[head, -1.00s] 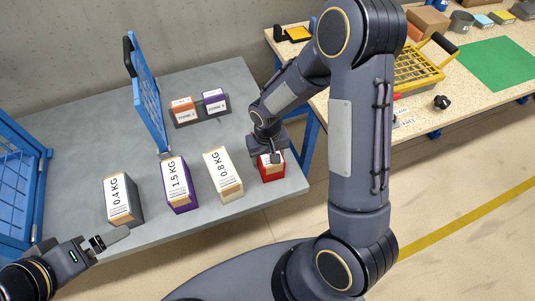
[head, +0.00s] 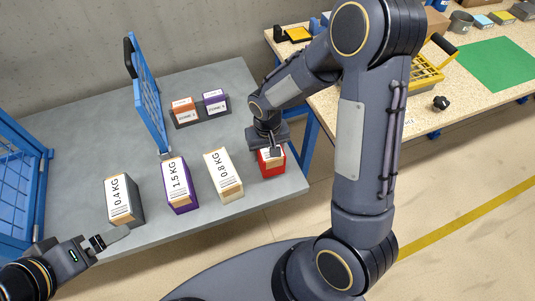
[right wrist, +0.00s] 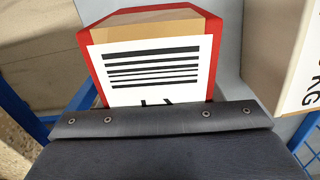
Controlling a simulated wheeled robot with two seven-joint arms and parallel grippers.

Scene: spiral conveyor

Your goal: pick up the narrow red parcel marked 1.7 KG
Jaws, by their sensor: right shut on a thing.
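The narrow red parcel (head: 273,171) is at the right end of the front row on the grey table. My right gripper (head: 270,150) is over its top from above and shut on it. In the right wrist view the red parcel (right wrist: 230,38) shows a white label with a barcode. The gripper body hides most of the weight marking. I cannot tell for sure whether its base is clear of the table. My left gripper (head: 112,239) is at the table's front left edge, apart from the parcels; its finger gap is not clear.
A cream 0.8 KG parcel (head: 226,180) stands just left of the red one. A purple 1.5 KG parcel (head: 180,190) and a dark 0.4 KG parcel (head: 124,205) stand farther left. A blue mesh panel (head: 150,95) stands upright behind. Two small boxes (head: 200,106) sit at the back.

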